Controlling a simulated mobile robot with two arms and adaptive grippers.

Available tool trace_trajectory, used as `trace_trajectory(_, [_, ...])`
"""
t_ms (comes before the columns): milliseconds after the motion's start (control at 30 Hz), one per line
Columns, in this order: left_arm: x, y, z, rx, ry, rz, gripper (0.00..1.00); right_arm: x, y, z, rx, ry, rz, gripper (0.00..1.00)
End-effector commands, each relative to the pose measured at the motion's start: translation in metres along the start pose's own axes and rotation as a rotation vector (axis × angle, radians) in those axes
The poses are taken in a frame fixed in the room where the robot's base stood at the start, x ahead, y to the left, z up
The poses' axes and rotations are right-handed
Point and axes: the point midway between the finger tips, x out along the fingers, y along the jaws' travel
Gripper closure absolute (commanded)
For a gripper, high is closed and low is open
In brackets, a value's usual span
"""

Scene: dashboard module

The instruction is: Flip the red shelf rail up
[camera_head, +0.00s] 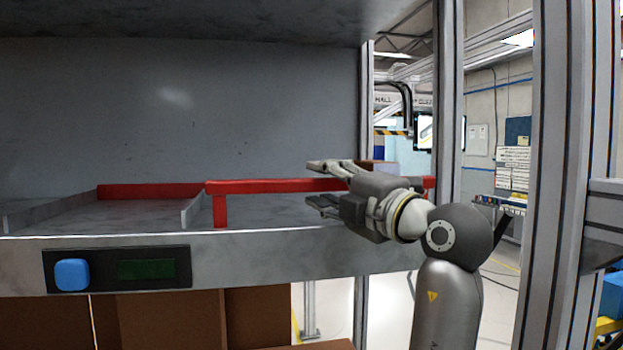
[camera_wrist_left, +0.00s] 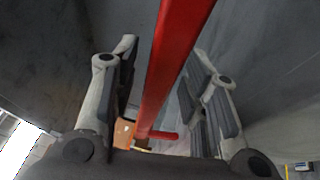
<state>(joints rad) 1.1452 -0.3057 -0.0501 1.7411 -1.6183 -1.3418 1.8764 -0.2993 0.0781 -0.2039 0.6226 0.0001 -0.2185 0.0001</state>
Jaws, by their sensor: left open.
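The red shelf rail (camera_head: 262,186) runs level along the front of the metal shelf, with a short red leg (camera_head: 220,211) at its left end. My left gripper (camera_head: 319,184) reaches in from the right, its fingers pointing left. It is open, with one finger above the rail's height and one below. In the left wrist view, the red rail (camera_wrist_left: 172,62) passes between the two spread fingers of the gripper (camera_wrist_left: 165,58), with gaps on both sides. My gripper hides part of the rail's right half in the head view. My right gripper is not in view.
The shelf's front edge (camera_head: 300,250) carries a dark panel with a blue button (camera_head: 71,274) and a green display (camera_head: 146,269). Another red bar (camera_head: 150,190) lies further left, behind a tray-like section. Upright metal posts (camera_head: 560,180) stand right of my arm. Brown boxes (camera_head: 170,320) sit below.

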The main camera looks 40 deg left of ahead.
Motion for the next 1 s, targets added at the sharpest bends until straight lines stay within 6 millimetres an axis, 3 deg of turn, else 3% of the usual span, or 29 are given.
trace_trajectory(300, [-0.001, 0.000, 0.001, 0.000, 0.000, 0.000, 0.59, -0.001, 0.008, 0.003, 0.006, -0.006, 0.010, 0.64])
trace_trajectory(633, [-0.001, 0.000, 0.001, 0.000, 0.000, 0.000, 1.00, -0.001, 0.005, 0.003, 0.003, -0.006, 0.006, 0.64])
trace_trajectory(1000, [0.008, 0.000, 0.004, 0.058, -0.001, -0.148, 1.00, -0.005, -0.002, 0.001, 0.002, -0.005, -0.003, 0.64])
